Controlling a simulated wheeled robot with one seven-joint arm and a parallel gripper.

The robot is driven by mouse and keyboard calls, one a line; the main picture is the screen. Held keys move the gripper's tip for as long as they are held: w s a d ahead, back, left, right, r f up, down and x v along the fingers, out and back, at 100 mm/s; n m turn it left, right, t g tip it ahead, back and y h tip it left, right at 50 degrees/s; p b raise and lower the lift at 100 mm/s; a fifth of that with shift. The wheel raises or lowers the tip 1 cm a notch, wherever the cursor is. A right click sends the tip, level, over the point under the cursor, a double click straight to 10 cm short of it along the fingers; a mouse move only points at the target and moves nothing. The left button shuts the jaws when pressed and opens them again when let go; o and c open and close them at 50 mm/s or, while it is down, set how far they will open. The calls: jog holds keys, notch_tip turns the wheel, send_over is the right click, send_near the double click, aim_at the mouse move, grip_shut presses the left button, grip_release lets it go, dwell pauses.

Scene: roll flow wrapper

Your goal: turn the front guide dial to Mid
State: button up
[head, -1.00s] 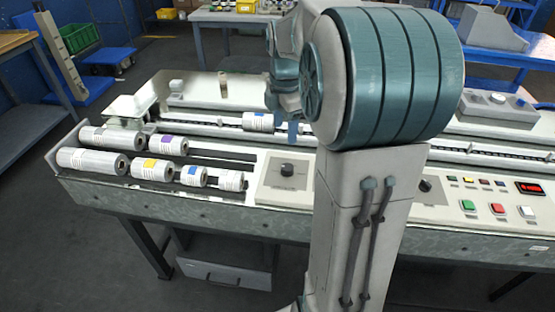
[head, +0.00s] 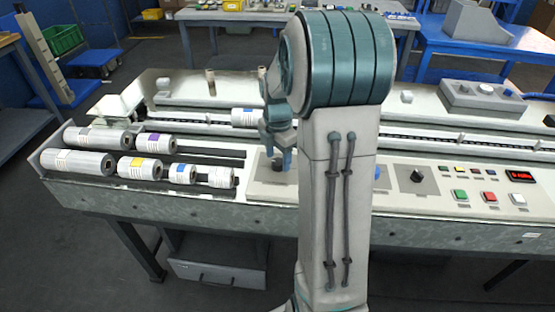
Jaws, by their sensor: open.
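A dark round dial (head: 278,164) sits on a pale panel (head: 262,188) at the front of the machine, just right of the rolls. A second dark dial (head: 417,176) sits on another panel right of my arm. The labels of both dials are too small to read.
Several white rolls (head: 80,162) lie at the machine's left. Green, red and white buttons (head: 489,197) and a red display (head: 520,175) are at the right front. A grey box (head: 484,93) stands behind. My arm hides the middle of the machine.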

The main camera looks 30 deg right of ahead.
jog(key=shift+f, duration=0.65)
jog(key=c, duration=1)
jog(key=shift+o, duration=0.2)
